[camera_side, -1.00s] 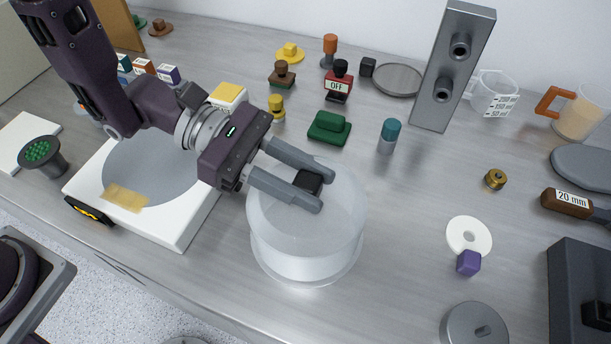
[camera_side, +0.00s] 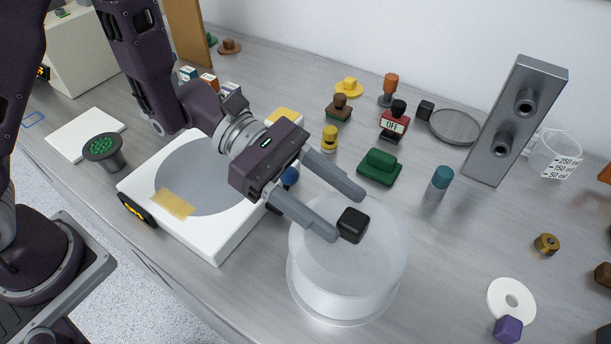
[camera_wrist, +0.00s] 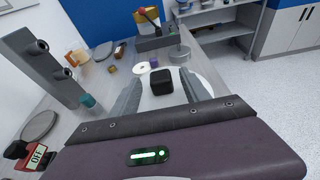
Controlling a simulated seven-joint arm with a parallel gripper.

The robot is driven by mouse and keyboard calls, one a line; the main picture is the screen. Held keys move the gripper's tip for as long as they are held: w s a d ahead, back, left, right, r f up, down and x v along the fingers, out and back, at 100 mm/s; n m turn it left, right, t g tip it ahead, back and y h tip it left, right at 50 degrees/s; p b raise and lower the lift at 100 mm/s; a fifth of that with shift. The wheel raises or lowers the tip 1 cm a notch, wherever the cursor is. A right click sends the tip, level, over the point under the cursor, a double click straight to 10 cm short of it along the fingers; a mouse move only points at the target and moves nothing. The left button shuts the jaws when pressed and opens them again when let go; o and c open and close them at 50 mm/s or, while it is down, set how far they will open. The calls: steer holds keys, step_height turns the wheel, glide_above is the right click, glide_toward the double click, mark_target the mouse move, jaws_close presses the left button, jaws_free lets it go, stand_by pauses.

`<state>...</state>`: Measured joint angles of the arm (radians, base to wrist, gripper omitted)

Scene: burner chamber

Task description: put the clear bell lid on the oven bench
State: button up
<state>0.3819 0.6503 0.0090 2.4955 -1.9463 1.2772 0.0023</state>
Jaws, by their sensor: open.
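The clear bell lid (camera_side: 345,280) is a frosted, see-through cylinder with a wide foot rim and a black knob (camera_side: 354,224). It stands upright on the grey metal bench top (camera_side: 450,290). My gripper (camera_side: 348,212) is open and empty, with its fingers level above the lid's top. The knob sits at the fingertips, mostly beyond them. In the wrist view the knob (camera_wrist: 161,82) shows ahead between the two spread fingers, with a gap on each side. No label marks which bench this is.
A white box with a grey disc (camera_side: 215,175) is left of the lid. A green block (camera_side: 380,167), teal-capped vial (camera_side: 439,183) and several stamps stand behind. A white ring (camera_side: 511,300) and purple block (camera_side: 508,329) lie right. A tall metal block (camera_side: 517,120) stands back right.

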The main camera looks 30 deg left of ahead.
steer(key=v, duration=0.9)
steer(key=s+a+r+m+g+y, duration=0.1)
steer(key=s+a+r+m+y, duration=0.25)
steer(key=s+m, duration=0.3)
steer(key=s+a+r+m+g+y, duration=0.1)
steer(key=s+a+r+m+y, duration=0.1)
steer(key=s+m+y, duration=0.35)
steer(key=s+a+r+m+t+y, duration=0.1)
steer(key=a+m+t+y, duration=0.4)
steer(key=a, duration=0.8)
steer(key=r+m+t, duration=0.1)
steer(key=t, duration=0.1)
steer(key=shift+s+t+y, duration=0.15)
steer(key=shift+t+y, duration=0.15)
